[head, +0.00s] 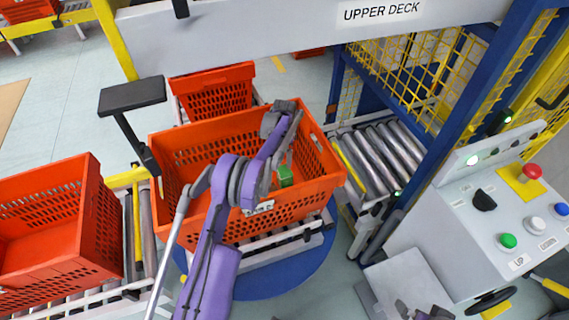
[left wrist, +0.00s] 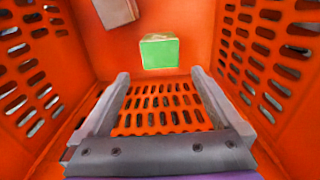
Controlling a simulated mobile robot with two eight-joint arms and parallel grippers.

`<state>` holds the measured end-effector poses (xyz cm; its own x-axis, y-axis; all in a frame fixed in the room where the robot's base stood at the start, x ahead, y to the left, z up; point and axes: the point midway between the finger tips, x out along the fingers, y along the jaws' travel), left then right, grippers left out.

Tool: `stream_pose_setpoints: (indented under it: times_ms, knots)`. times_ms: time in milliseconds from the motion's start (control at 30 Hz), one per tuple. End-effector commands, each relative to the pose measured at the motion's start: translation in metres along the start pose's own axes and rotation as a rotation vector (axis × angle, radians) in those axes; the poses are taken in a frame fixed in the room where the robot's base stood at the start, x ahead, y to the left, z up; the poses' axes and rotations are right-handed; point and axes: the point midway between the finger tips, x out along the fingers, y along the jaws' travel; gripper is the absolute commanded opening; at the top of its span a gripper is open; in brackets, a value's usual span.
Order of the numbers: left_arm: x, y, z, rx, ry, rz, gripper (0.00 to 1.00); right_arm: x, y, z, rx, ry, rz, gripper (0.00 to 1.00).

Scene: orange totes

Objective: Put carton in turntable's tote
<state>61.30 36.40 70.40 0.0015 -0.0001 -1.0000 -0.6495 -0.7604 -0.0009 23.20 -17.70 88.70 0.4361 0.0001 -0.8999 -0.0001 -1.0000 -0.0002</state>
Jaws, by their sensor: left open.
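The turntable's orange tote (head: 175,170) stands on the blue turntable (head: 290,278) in the head view. My left arm reaches over it, with the left gripper (head: 280,120) above its far half. In the left wrist view the left gripper (left wrist: 160,76) is open, with nothing between its fingers. A green box-shaped carton (head: 285,175) is in this tote, also seen beyond the fingertips in the left wrist view (left wrist: 159,52). A brownish box (left wrist: 116,11) shows partly at the top left there. A grey piece of what looks like my right gripper (head: 425,312) shows at the bottom edge.
Another orange tote (head: 60,215) sits on rollers at the left, and one (head: 215,90) stands behind the turntable's tote. A roller conveyor (head: 385,150) and a blue-framed yellow cage are at the right. A control panel (head: 500,215) with buttons stands at the right front.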

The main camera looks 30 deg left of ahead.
Motion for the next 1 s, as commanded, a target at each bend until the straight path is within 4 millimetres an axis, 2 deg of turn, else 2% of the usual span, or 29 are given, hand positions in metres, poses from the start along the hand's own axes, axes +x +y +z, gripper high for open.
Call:
stream_pose_setpoints:
  times_ms: [100,300,367,467,667,800,1000]
  knots:
    - [-0.021,0.000,0.000,0.000,0.000,0.000,1.00,0.000,0.000,0.000,0.000,0.000,0.000,1.00]
    - [-0.041,0.001,0.000,-0.002,0.001,-0.001,1.00,0.000,0.000,0.000,0.000,0.000,0.000,1.00]
    - [-0.049,0.005,-0.001,-0.011,0.004,-0.005,1.00,0.000,0.000,0.000,0.000,0.000,0.000,1.00]
    - [-0.074,0.019,-0.004,-0.043,0.017,-0.023,1.00,0.000,0.000,0.000,0.000,0.000,0.000,1.00]
    - [-0.146,0.079,-0.002,-0.160,0.069,-0.077,1.00,0.000,0.000,0.000,0.000,0.000,0.000,1.00]
    - [-0.187,0.131,0.012,-0.251,0.118,-0.111,1.00,0.000,0.000,0.000,0.000,0.000,0.000,1.00]
    - [-0.223,0.211,0.046,-0.380,0.197,-0.146,1.00,0.000,0.000,0.000,0.000,0.000,0.000,1.00]
